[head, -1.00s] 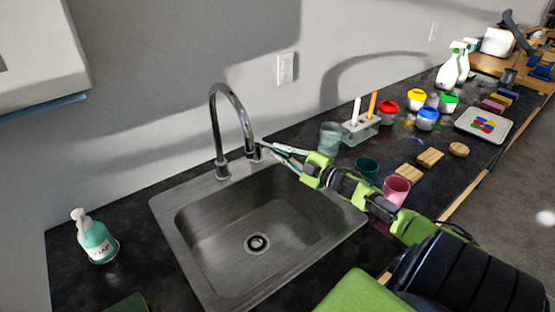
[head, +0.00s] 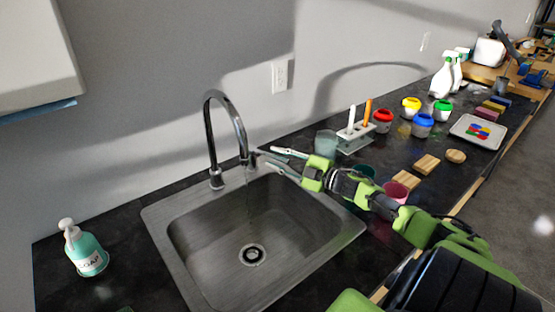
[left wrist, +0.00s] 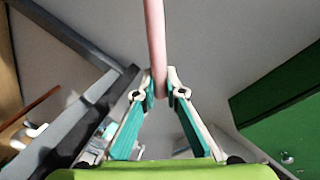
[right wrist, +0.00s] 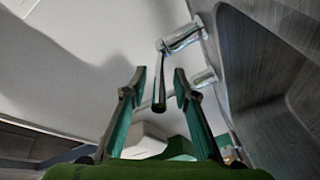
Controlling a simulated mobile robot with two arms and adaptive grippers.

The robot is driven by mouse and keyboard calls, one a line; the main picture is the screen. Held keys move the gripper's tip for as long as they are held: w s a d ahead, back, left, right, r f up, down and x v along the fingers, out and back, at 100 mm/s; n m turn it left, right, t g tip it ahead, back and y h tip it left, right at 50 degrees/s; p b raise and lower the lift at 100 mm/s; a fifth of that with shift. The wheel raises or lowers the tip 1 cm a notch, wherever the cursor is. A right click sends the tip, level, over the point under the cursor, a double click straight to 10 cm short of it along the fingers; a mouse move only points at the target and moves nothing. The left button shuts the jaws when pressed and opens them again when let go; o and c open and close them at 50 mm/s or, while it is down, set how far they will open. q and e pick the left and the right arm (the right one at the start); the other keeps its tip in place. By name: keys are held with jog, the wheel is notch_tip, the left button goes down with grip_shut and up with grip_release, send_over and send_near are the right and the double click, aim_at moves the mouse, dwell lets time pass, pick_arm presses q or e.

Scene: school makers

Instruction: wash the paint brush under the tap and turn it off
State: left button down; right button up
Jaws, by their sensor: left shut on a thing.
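The tap (head: 211,140) is a tall curved chrome spout over the steel sink (head: 158,232), and a faint thin stream shows below its mouth. Its small lever (right wrist: 160,78) is between the fingers of my right gripper (right wrist: 160,80) in the right wrist view, with gaps on both sides. In the head view my right gripper (head: 270,157) is open beside the tap. My left gripper (left wrist: 161,85) is shut on a pink rod, seemingly the handle of the paint brush (left wrist: 156,45), in the left wrist view. The brush's bristles are not visible, and the head view does not show that gripper.
A soap bottle (head: 88,252) stands left of the sink. A clear cup (head: 325,143), a brush holder (head: 355,143) and a pink cup (head: 397,191) stand right of it, near my right arm. Paint jars (head: 422,126) and a tray (head: 462,137) are farther right.

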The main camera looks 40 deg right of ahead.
notch_tip(320, 180, up, 10)
dwell(0.5)
